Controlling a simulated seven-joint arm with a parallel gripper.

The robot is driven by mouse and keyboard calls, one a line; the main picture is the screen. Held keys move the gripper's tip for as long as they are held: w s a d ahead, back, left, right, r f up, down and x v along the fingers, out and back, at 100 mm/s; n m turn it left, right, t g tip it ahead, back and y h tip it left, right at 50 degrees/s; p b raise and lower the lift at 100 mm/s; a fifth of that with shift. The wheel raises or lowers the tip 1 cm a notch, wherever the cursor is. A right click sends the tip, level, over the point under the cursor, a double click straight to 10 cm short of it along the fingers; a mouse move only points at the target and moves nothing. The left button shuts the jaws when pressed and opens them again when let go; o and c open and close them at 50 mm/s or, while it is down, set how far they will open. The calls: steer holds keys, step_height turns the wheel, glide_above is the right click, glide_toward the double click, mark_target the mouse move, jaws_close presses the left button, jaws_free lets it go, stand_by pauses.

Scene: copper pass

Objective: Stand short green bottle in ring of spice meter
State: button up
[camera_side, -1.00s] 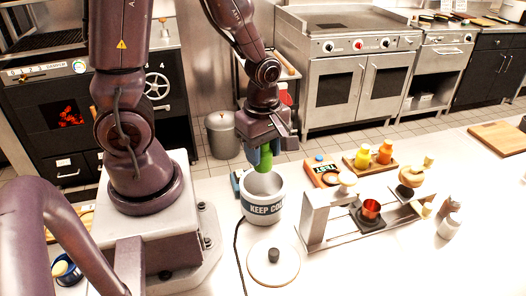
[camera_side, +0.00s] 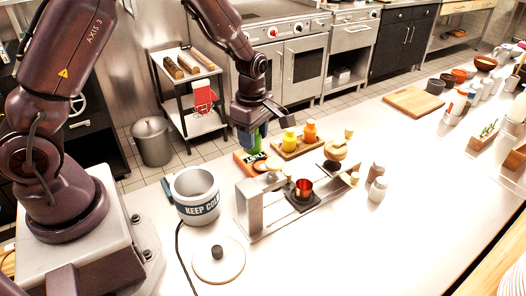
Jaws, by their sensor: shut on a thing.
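My gripper (camera_side: 254,143) is shut on the short green bottle (camera_side: 257,139). It holds the bottle roughly upright, and the fingers hide much of it. In the picture, the bottle is just above or at the orange spice meter (camera_side: 241,163), which has a dark green "TEST" panel. I cannot make out the meter's ring behind the gripper and bottle, nor tell whether the bottle touches the meter.
A tray (camera_side: 312,150) with yellow and orange bottles stands right of the meter. The right counter has free room.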

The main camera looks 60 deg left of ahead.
steer(key=w+f, duration=0.2)
steer(key=f, duration=0.1)
steer(key=shift+w+a+f, duration=0.25)
steer(key=shift+w, duration=0.15)
steer(key=shift+w+f, duration=0.1)
steer(key=shift+f, duration=1.5)
steer(key=o, duration=0.9)
steer(key=shift+f, duration=0.15)
steer(key=shift+o, duration=0.2)
